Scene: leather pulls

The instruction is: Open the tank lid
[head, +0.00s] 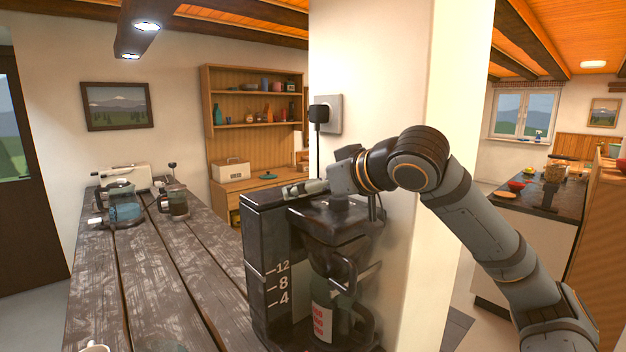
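A black coffee maker (340,228) stands on the dark wooden counter against the white pillar. Its tank (276,275), marked 4, 8 and 12, is the tall left part. The tank lid (262,198) appears to lie flat on top of the tank, level and down. My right gripper (297,188) reaches in from the right over the machine, with its fingertips pointing left at the right rear edge of the lid. I cannot tell whether it touches the lid or how far its fingers are apart. My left gripper is not in view.
The counter (170,270) left of the machine is mostly clear. Glass jugs (122,212) and a white appliance (125,177) stand at its far end. A plug (319,114) with a hanging cable is on the pillar. A cup rim (95,348) shows at the bottom left.

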